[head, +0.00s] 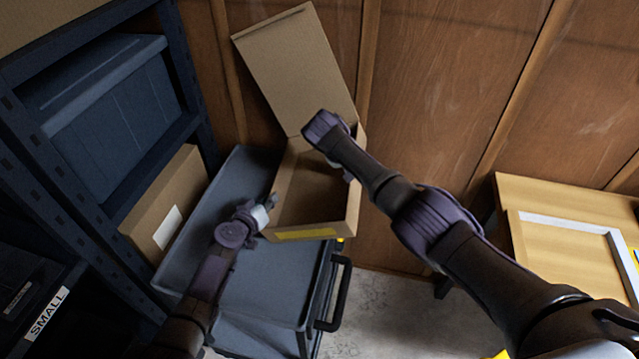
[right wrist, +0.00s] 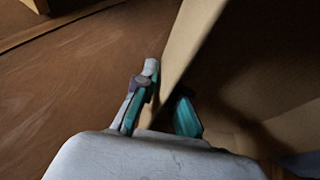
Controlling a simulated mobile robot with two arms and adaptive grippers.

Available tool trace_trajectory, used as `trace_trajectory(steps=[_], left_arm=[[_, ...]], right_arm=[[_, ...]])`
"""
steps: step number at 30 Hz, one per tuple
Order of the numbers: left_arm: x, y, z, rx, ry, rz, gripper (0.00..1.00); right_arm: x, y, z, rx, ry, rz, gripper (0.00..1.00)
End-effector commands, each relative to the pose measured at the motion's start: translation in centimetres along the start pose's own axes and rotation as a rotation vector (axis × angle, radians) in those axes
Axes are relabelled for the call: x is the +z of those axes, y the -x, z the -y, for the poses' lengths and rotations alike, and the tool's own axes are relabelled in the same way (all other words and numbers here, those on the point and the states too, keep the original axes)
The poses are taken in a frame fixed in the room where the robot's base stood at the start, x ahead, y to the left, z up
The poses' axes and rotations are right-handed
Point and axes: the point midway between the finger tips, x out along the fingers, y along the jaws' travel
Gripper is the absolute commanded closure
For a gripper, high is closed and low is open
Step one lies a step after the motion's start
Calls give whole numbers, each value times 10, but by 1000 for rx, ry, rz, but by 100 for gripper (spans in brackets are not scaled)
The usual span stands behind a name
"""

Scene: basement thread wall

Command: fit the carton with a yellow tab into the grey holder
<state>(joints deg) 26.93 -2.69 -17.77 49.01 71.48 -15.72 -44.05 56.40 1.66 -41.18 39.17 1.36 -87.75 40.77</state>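The open carton (head: 312,227) stands on the grey cart, its tall lid flap (head: 293,68) raised behind it. A yellow tab (head: 305,234) runs along its near lower edge. My left gripper (head: 270,201) is at the carton's left wall; its fingers are too small to read. My right gripper is hidden behind my right arm in the head view. In the right wrist view, its fingers (right wrist: 160,108) are closed in on both sides of a cardboard wall (right wrist: 185,45). A light grey frame (head: 570,224), perhaps the grey holder, lies on the wooden table at right.
The cart (head: 225,180) has a dark handle (head: 338,295). A dark shelf rack (head: 185,80) at left holds a blue-grey bin (head: 105,95) and a labelled brown box (head: 165,205). The wooden table (head: 530,192) stands at right. Bare floor (head: 385,300) separates cart and table.

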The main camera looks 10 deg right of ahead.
Motion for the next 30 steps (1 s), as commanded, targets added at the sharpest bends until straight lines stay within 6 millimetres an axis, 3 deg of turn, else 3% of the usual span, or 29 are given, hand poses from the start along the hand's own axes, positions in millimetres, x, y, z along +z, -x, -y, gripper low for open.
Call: trace_trajectory(steps=[17, 30], left_arm=[[-3, 1, -1, 0, 0, 0, 100], [-39, 16, -19, 0, 0, -1, 100]], right_arm=[[-1, 3, -1, 0, 0, -1, 100], [-16, 39, -19, 0, 0, -1, 100]])
